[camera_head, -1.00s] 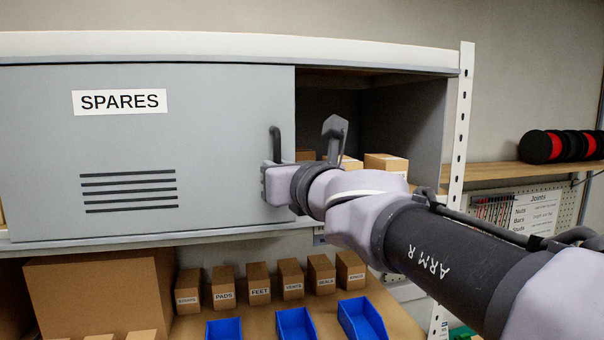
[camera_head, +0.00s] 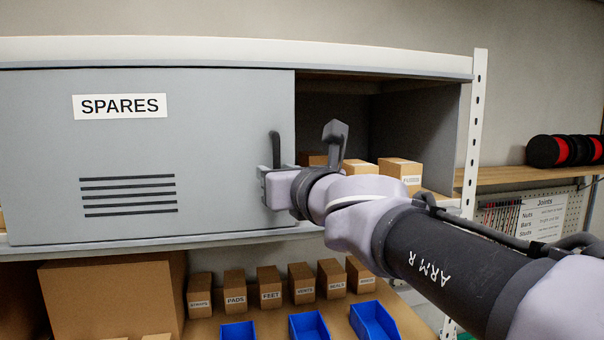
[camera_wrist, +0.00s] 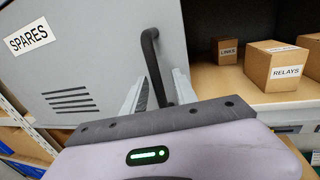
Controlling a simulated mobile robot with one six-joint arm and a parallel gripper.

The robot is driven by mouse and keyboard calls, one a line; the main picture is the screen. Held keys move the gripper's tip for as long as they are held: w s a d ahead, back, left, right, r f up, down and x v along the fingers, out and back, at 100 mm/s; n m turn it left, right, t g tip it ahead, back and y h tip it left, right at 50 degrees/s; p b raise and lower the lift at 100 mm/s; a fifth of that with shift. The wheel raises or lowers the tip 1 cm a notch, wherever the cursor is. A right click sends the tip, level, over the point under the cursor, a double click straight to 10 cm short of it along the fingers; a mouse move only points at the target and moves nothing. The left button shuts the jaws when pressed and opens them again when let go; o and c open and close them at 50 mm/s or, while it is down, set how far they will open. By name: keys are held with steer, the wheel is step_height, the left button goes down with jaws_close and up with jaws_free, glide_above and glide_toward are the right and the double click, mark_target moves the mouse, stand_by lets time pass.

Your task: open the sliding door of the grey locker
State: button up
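The grey locker has a sliding door (camera_head: 215,140) with a SPARES label and dark vent slots. It stands partly open, with the opening on its right. The dark bar handle (camera_head: 275,147) is at the door's right edge. My gripper (camera_head: 268,185) is at this handle from the right. In the wrist view the handle (camera_wrist: 151,62) passes between the two fingers of my gripper (camera_wrist: 160,85), which are close around it. The lower part of the handle is hidden by my gripper.
Inside the locker stand small cartons, one marked RELAYS (camera_wrist: 275,66) and one LINKS (camera_wrist: 226,50). A white perforated upright (camera_head: 475,130) borders the locker on the right. Below are labelled cartons (camera_head: 270,287), blue bins (camera_head: 310,326) and a large brown box (camera_head: 110,298).

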steer(key=p+v, duration=0.2)
steer(key=v, duration=1.5)
steer(key=shift+s, duration=0.2)
steer(key=shift+f, duration=0.1)
